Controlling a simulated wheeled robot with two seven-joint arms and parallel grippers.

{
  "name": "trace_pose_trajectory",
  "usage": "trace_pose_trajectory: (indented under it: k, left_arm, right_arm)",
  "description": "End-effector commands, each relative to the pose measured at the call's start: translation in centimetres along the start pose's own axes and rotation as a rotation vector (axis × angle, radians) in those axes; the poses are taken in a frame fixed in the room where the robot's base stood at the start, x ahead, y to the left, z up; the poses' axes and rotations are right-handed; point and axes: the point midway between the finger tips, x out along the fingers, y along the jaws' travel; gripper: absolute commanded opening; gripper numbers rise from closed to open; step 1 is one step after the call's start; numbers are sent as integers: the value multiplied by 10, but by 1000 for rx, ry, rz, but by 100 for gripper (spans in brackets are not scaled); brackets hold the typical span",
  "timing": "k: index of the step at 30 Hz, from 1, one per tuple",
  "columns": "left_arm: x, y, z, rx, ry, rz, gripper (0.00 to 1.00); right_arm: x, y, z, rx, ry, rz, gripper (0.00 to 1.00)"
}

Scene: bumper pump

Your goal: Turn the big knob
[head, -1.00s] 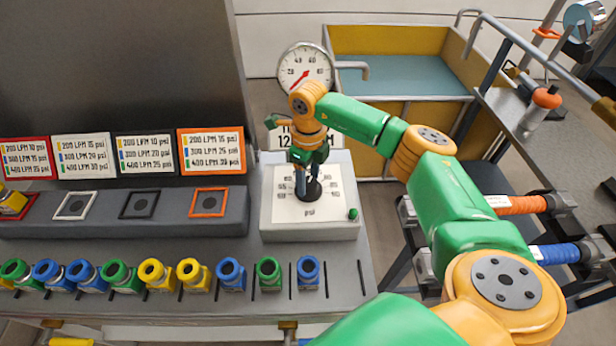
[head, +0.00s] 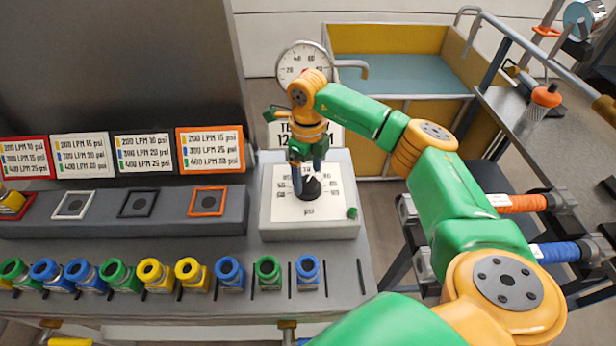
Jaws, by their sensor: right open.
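The big knob (head: 311,190) is black and round, with a pale mark near its top. It sits on a white dial plate marked "psi" (head: 308,211), on a light grey box (head: 268,226) in the head view. My right gripper (head: 308,182) points down at the knob from above and behind. Its two dark fingers stand apart at the knob's left and upper right. They partly cover it, and I cannot tell whether they touch it. My left gripper is not in view.
A round gauge (head: 291,57) stands behind the box, partly hidden by my right arm. A green button (head: 352,213) is at the box's right corner. Several coloured fittings (head: 230,270) line the bench front. A yellow-walled basin (head: 390,40) is at the back.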

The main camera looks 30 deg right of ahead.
Motion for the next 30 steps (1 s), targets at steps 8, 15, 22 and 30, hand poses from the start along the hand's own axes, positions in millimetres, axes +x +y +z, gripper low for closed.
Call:
trace_pose_trajectory:
  k: [8, 15, 22, 30]
  left_arm:
    - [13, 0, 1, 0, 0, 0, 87]
    - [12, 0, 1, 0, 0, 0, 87]
    - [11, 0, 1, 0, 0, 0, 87]
    - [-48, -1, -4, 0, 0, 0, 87]
  right_arm:
    - [-50, 0, 0, 0, -1, 0, 87]
    - [-56, 0, -1, 0, 1, 0, 87]
    - [-57, 0, -1, 0, 1, 0, 87]
    - [-116, 0, -1, 0, 1, 0, 87]
